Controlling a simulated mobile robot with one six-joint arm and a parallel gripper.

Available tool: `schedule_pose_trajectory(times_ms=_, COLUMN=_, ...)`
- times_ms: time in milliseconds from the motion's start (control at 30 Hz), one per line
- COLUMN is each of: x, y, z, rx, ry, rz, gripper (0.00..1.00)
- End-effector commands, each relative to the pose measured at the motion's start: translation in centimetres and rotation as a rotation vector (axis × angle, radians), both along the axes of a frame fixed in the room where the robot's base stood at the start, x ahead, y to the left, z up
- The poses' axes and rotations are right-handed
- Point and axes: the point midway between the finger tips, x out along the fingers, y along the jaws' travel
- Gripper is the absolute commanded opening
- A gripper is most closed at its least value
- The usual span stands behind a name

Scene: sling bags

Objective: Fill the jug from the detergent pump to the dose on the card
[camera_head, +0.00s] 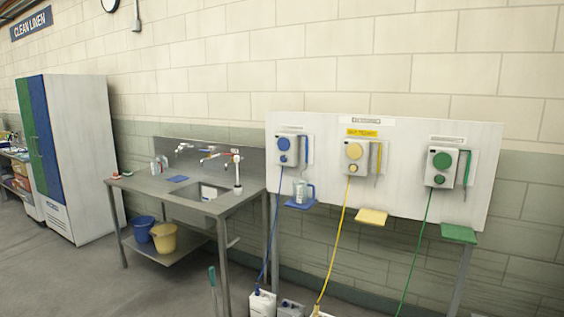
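A clear jug (302,192) stands upright on a small blue shelf (300,204) under the leftmost pump. Its handle is on the right, and its contents are too small to make out. Three wall pumps hang on a white board (326,200): a blue-marked pump (289,150), a yellow-marked pump (354,158) and a green-marked pump (441,167). A yellow label (362,133) sits above the yellow pump; its text is too small to read surely. I cannot tell which pump is detergent or pick out the dose card. My gripper is not in view.
Blue, yellow and green hoses run down toward containers (262,303) on the floor. The yellow shelf (371,217) and green shelf (458,234) look empty. A metal sink table (150,186) stands left, with a blue bucket (143,229) and yellow bucket (163,238) below. The floor at left is clear.

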Motion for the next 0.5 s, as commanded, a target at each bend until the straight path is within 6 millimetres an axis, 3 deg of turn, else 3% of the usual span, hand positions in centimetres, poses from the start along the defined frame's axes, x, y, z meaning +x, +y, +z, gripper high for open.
schedule_pose_trajectory(times_ms=367, x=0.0, y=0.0, z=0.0, rx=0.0, ry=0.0, rz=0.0, gripper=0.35)
schedule_pose_trajectory(times_ms=500, x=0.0, y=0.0, z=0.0, rx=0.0, ry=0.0, rz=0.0, gripper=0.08)
